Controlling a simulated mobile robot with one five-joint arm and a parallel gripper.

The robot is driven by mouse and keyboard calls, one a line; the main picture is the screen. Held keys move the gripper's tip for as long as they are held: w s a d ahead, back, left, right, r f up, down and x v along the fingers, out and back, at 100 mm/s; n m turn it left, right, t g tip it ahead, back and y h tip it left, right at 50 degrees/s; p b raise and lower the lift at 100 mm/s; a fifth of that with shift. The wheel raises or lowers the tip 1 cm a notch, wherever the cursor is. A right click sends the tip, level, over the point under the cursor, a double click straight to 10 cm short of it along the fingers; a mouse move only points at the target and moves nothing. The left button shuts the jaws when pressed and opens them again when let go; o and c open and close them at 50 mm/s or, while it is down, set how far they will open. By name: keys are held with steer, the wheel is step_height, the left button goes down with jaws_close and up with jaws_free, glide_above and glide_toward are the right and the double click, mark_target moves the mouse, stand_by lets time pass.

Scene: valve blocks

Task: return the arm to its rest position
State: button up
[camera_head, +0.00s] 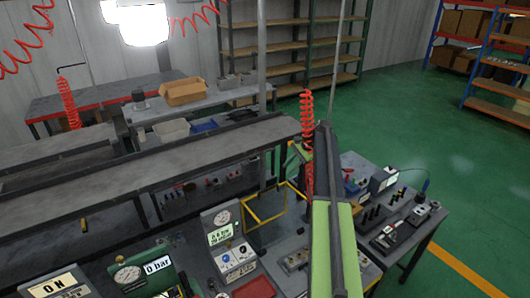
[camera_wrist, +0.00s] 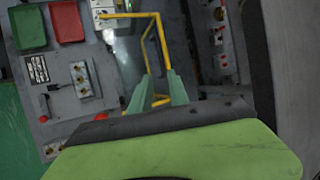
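My arm (camera_head: 335,225), with a green link and a dark top, stretches forward from the bottom of the head view over the workbench. Its far end hides my gripper in that view. In the wrist view my gripper (camera_wrist: 159,76) shows as two teal fingers with a gap between them and nothing held. A bent yellow frame (camera_wrist: 147,45) shows beyond the fingertips, and I cannot tell how far off it is. The same yellow frame stands left of my arm in the head view (camera_head: 250,222).
The wrist view shows a green tray (camera_wrist: 27,28), a red tray (camera_wrist: 67,21) and a valve block (camera_wrist: 83,80) on a grey panel. A gauge unit (camera_head: 229,243) stands left of my arm. A long grey bench (camera_head: 150,170) lies further left. Green floor (camera_head: 450,180) is open at right.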

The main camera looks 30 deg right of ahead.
steer(key=s+a+f+n+g+h+b, duration=0.1)
steer(key=s+a+f+n+b, duration=0.2)
steer(key=a+f+b, duration=0.55)
steer(key=s+a+f+n+g+b, duration=0.1)
steer(key=s+a+f+n+b, duration=0.25)
steer(key=a, duration=0.95)
steer(key=s+a+f+n+g+h+b, duration=0.1)
steer(key=s+a+f+n+b, duration=0.4)
steer(key=a, duration=0.5)
steer(key=s+a+f+n+g+h+b, duration=0.1)
steer(key=s+a+f+n+b, duration=0.3)
steer(key=s+a+f, duration=0.5)
steer(key=shift+s+a+n+h+b, duration=0.35)
steer(key=shift+s+h+b, duration=0.35)
steer(key=shift+s+h, duration=0.3)
